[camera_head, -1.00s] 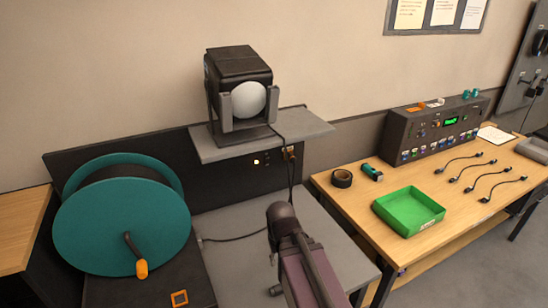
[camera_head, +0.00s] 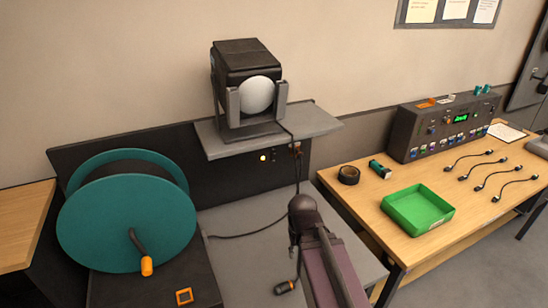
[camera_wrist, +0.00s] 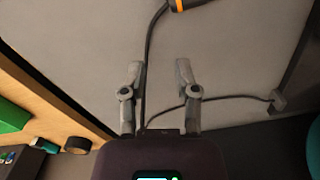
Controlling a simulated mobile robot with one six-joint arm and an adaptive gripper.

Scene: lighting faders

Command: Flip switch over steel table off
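The steel table (camera_head: 240,215) is the grey top below a dark wall panel (camera_head: 220,165). In the head view my wrist is in front of the table, below and right of the light, and hides the fingers.
A shelf (camera_head: 215,145) with a lamp (camera_head: 248,85) juts out above the panel. A cable hangs down beside the switch area. A teal reel (camera_head: 125,225) stands left. A wooden table (camera_head: 375,220) with a green tray (camera_head: 418,209) is right. A black-orange plug (camera_head: 285,287) lies on the steel table.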

